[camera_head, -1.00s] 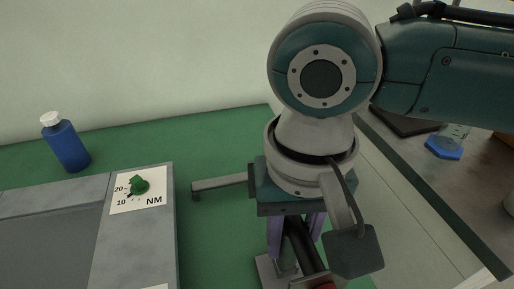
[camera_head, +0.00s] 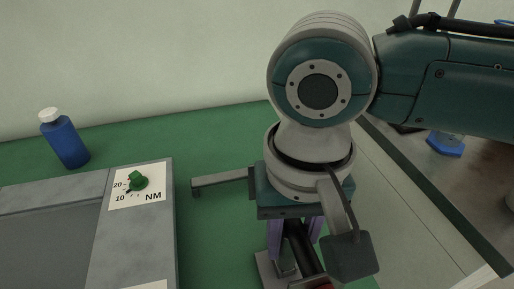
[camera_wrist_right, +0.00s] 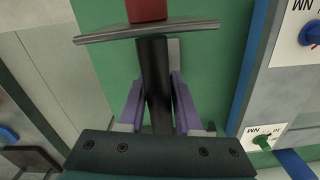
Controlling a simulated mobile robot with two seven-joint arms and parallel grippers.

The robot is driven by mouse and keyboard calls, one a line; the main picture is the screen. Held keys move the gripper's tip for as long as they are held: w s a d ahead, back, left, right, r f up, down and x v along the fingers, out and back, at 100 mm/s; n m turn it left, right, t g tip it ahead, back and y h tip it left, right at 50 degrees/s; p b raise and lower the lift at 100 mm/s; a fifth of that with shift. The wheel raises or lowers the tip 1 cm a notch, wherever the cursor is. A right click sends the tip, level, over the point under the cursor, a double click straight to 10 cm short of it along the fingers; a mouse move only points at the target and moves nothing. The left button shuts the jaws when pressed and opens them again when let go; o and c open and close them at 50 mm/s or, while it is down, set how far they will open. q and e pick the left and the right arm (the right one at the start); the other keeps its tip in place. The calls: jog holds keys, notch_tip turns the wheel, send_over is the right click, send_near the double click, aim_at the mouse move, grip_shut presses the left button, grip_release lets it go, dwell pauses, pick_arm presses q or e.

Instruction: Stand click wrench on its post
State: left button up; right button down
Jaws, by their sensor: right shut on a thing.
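My right gripper (camera_head: 289,250) points down over the green bench top, its purple fingers partly hidden by its own body. It is shut on a black shaft (camera_head: 304,248), which appears to be the click wrench. In the right wrist view the shaft (camera_wrist_right: 155,85) runs between the purple fingers (camera_wrist_right: 158,105), with a red part (camera_wrist_right: 147,10) at its far end. A thin grey plate (camera_wrist_right: 147,32) crosses the shaft there. A grey metal piece (camera_head: 268,269) stands beside the fingers; I cannot tell whether it is the post. My left gripper is out of view.
A grey panel (camera_head: 138,240) with a green knob (camera_head: 138,181) on an NM dial stands left. A blue bottle (camera_head: 66,142) stands behind it. A grey bar (camera_head: 220,182) reaches left from behind my gripper. Green surface (camera_head: 215,235) between panel and gripper is clear.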

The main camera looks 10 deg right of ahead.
jog(key=c, duration=0.5)
grip_release()
